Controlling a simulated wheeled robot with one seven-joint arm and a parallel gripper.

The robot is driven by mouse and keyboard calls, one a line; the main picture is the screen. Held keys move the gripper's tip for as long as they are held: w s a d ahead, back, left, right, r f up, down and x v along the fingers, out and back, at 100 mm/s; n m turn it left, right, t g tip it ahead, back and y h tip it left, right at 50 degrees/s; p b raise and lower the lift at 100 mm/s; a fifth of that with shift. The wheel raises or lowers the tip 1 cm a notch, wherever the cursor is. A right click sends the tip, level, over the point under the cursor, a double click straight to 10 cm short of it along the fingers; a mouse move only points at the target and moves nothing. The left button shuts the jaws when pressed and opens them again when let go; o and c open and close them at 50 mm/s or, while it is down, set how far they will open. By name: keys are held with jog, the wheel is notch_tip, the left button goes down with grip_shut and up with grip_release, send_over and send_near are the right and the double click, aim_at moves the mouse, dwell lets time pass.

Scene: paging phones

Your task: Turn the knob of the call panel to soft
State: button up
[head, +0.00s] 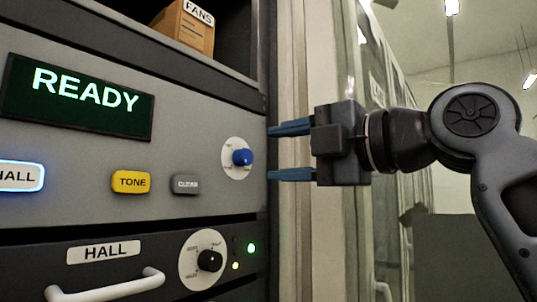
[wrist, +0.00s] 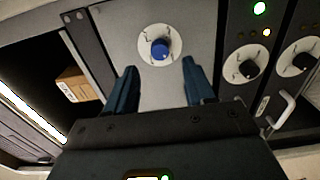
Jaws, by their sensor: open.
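The grey call panel (head: 60,165) carries a green screen (head: 77,97) reading READY. Its blue knob (head: 242,157) sits on a round white dial at the panel's right side. The dial's lettering is too small to read, so I cannot tell the setting. My gripper (head: 270,152) is open and empty, just right of the knob in the head view, its fingers pointing at the panel. In the wrist view the blue knob (wrist: 160,48) lies ahead, between the lines of the two open fingertips (wrist: 159,66). The fingers appear apart from it.
The panel also has a lit HALL button (head: 18,176), a yellow TONE button (head: 131,182) and a grey CLEAR button (head: 186,185). Below is a HALL unit with a black knob (head: 210,260) and a protruding white handle (head: 105,287). A FANS box (head: 183,28) sits on the shelf above.

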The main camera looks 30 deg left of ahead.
aim_at(248, 158)
jog(key=shift+w+a+p, duration=0.15)
jog(key=shift+a+p, duration=0.2)
jog(key=shift+a, duration=1.1)
jog(key=shift+w+a+p, duration=0.1)
jog(key=shift+a+p, duration=0.25)
jog(key=shift+a, duration=1.1)
grip_shut()
